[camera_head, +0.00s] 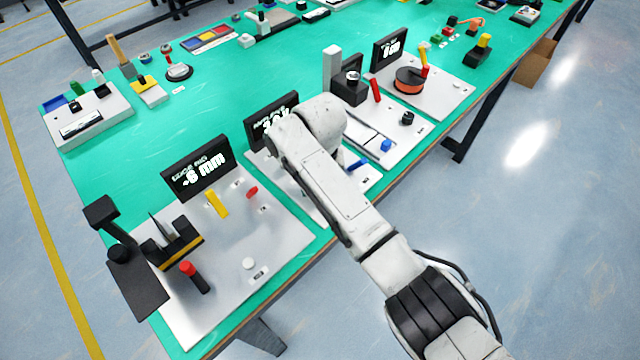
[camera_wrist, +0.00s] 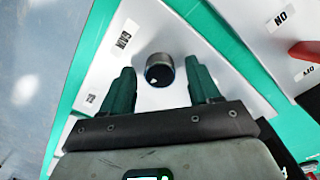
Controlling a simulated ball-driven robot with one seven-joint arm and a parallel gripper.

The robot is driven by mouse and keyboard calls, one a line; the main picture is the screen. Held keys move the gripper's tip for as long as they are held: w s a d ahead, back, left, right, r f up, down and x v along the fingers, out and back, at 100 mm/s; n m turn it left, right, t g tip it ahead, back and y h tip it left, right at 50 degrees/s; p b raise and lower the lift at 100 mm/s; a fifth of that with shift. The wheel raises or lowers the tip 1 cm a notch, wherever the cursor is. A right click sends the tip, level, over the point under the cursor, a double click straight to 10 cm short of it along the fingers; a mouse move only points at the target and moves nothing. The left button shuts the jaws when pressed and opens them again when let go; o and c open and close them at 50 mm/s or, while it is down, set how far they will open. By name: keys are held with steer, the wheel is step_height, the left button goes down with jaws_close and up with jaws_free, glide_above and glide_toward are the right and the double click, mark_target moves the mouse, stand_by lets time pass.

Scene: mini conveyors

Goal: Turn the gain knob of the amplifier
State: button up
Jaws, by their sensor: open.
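The gain knob (camera_wrist: 160,70) is a short dark cylinder on a white panel (camera_wrist: 150,25), the amplifier, in the wrist view. The printed label beside it (camera_wrist: 123,40) appears to read GAIN. My gripper (camera_wrist: 162,80) is open, with one dark green finger on each side of the knob. A gap shows between each finger and the knob; I cannot tell their height difference. In the head view my arm covers the knob and gripper; part of the panel (camera_head: 367,181) shows beside the arm, with a dark display (camera_head: 271,118) behind it.
In the head view a neighbouring panel (camera_head: 230,285) stands left, with a red lever (camera_head: 252,192) and a yellow lever (camera_head: 217,204). Another panel (camera_head: 400,150) with a blue knob (camera_head: 386,145) stands right.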

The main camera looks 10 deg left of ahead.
step_height(320, 180, up, 11)
stand_by(0.6)
steer(key=shift+f, duration=0.15)
steer(key=shift+y, duration=0.7)
steer(key=s+d+f, duration=0.2)
steer(key=f, duration=0.1)
steer(key=s+d+f, duration=0.4)
steer(key=f, duration=0.1)
steer(key=shift+d+f, duration=0.25)
steer(key=shift+f, duration=0.1)
steer(key=s+d+f+m, duration=0.1)
steer(key=s+d+f, duration=0.3)
steer(key=s+d, duration=0.4)
steer(key=s+d+f+m, duration=0.1)
steer(key=s+d+f, duration=0.3)
steer(key=s+d, duration=0.4)
steer(key=s+d+r+t+h, duration=0.1)
steer(key=s+d, duration=0.9)
steer(key=s, duration=0.3)
steer(key=shift+d+r+h, duration=0.25)
steer(key=shift+d+h, duration=0.05)
